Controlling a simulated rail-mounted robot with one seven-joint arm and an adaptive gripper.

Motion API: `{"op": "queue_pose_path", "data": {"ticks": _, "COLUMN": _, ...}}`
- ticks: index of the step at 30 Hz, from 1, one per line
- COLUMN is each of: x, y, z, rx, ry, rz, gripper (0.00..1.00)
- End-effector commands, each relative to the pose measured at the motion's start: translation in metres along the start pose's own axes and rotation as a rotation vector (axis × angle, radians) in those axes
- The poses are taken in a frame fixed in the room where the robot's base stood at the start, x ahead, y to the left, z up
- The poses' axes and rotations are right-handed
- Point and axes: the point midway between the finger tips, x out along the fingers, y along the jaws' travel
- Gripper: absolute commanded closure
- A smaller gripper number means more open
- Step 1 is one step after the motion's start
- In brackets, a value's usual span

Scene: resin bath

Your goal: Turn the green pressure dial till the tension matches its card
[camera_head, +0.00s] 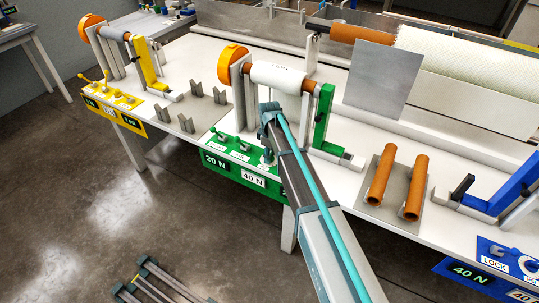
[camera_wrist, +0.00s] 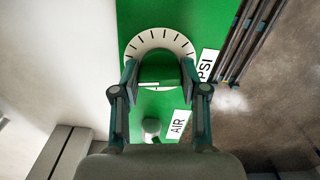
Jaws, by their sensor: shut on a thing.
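The green pressure dial (camera_wrist: 160,74) is a green knob on a round white scale with black ticks, in the wrist view. A short white line shows on the knob. My gripper (camera_wrist: 159,70) is shut on the knob, one finger at each side. The green panel (camera_head: 233,152) there carries a dark display reading 20 N (camera_head: 215,160) and a white card reading 40 N (camera_head: 252,179). Another label to the right is mostly hidden by my arm.
AIR (camera_wrist: 178,124) and PSI (camera_wrist: 206,66) labels and a pale-topped knob (camera_wrist: 151,128) sit near the dial. A white roll (camera_head: 277,76) with a green bracket (camera_head: 323,115) stands behind. Orange rolls (camera_head: 382,175) lie right. A yellow panel (camera_head: 112,103) is left, a blue one (camera_head: 500,262) right.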

Motion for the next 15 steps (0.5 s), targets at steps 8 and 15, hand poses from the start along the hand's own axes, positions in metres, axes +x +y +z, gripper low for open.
{"op": "queue_pose_path", "data": {"ticks": 8, "x": 0.0008, "y": -0.0002, "z": -0.0001, "rx": 0.1, "ry": 0.0, "rz": -0.001, "gripper": 0.91}}
{"op": "queue_pose_path", "data": {"ticks": 15, "x": 0.0012, "y": -0.0001, "z": -0.0002, "rx": 0.286, "ry": 0.0, "rz": -0.001, "gripper": 0.91}}
